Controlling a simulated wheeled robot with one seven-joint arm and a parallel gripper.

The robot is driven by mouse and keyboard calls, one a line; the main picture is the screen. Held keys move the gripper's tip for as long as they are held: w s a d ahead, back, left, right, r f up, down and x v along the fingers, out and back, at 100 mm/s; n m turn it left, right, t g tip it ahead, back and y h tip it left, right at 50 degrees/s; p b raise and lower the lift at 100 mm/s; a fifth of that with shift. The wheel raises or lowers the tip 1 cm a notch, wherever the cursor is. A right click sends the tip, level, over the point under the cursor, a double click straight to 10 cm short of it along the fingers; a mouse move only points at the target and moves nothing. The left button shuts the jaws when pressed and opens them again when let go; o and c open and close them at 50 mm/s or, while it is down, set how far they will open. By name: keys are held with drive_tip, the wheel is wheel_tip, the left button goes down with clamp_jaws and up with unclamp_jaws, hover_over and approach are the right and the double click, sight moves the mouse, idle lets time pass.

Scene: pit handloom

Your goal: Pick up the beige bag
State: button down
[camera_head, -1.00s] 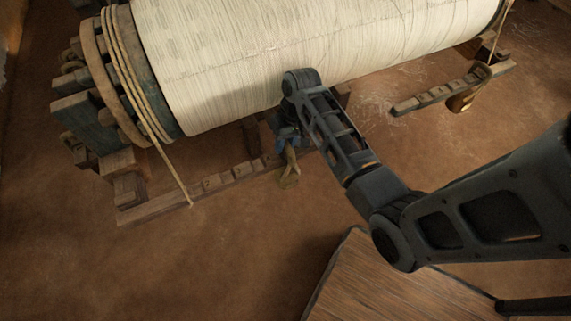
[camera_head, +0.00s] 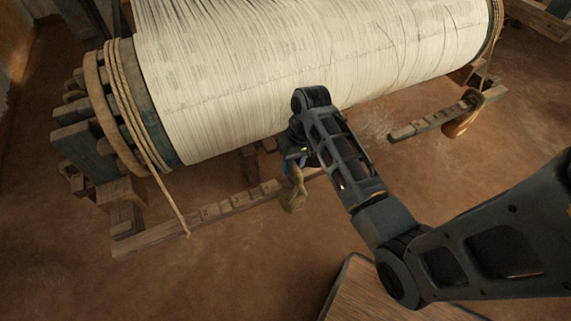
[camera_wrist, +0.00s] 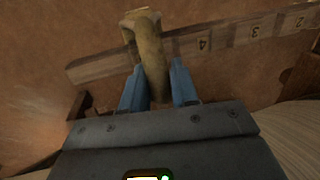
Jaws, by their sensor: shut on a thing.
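The beige bag (camera_head: 293,198) is a small, narrow, yellowish-tan bag in front of the numbered wooden bar, below the big roll. In the wrist view the bag (camera_wrist: 151,62) reaches up from between my two blue fingers, and a paler loop shows at its far end. My gripper (camera_head: 298,160) is shut on the bag; its fingers (camera_wrist: 158,82) stand on either side of it. The bag overlaps the bar in both views, and I cannot tell whether they touch. My arm hides part of the gripper in the head view.
A large cream warp roll (camera_head: 310,70) lies just behind my gripper. The numbered wooden bar (camera_head: 215,208) runs beneath it, with a rope (camera_head: 165,195) slanting down to it. A brown bag (camera_head: 461,124) is at the right bar (camera_head: 425,122).

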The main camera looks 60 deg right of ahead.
drive_tip(key=s+d+b, duration=0.1)
drive_tip(key=s+d, duration=0.7)
drive_tip(key=s, duration=0.5)
drive_tip(key=shift+r, duration=0.1)
